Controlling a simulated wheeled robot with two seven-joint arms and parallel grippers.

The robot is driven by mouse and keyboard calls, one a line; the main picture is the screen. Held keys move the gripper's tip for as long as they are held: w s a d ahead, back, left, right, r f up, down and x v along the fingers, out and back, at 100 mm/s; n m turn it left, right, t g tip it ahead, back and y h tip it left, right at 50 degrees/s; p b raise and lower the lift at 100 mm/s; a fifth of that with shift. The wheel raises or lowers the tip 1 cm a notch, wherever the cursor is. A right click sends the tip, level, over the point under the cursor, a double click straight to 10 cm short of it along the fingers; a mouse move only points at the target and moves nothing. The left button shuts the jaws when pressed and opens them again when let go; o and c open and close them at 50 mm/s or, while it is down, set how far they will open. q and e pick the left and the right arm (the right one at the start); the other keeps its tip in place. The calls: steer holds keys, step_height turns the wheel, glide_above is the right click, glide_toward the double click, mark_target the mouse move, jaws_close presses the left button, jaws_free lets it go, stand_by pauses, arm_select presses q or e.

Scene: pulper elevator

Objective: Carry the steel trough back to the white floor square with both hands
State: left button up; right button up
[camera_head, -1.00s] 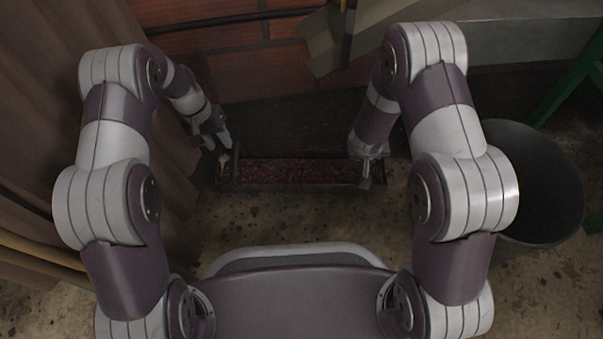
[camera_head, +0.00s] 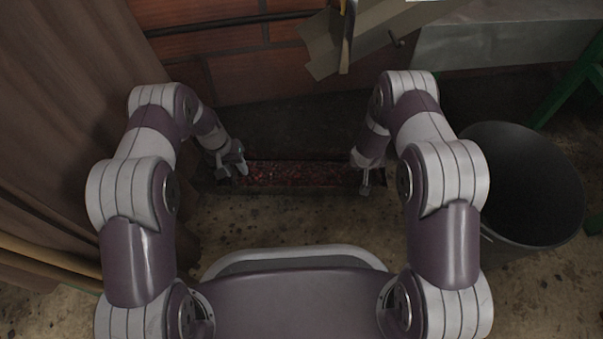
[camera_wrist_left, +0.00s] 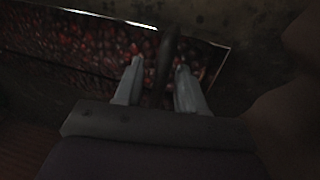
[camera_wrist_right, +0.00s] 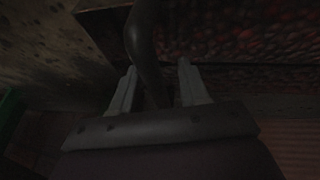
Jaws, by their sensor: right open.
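The steel trough (camera_head: 290,189) lies low in front of me by the brick wall, filled with small dark red fruit (camera_head: 298,174). My left gripper (camera_head: 241,166) is at its left end. In the left wrist view a dark bar handle (camera_wrist_left: 164,58) stands between the spread fingers (camera_wrist_left: 157,80), with gaps on both sides. My right gripper (camera_head: 363,181) is at the right end. In the right wrist view its open fingers (camera_wrist_right: 157,80) straddle another dark handle (camera_wrist_right: 145,42). I cannot make out the white floor square.
A dark round bin (camera_head: 530,185) stands to the right. A brown curtain (camera_head: 60,130) hangs at the left. A brick wall (camera_head: 240,70) and a metal chute (camera_head: 322,50) are behind the trough. Speckled floor (camera_head: 240,225) is bare in front of it.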

arm_select(q)
jaws_close()
arm_select(e)
steer(key=c, duration=0.8)
jaws_close()
arm_select(q)
steer(key=shift+r, duration=0.1)
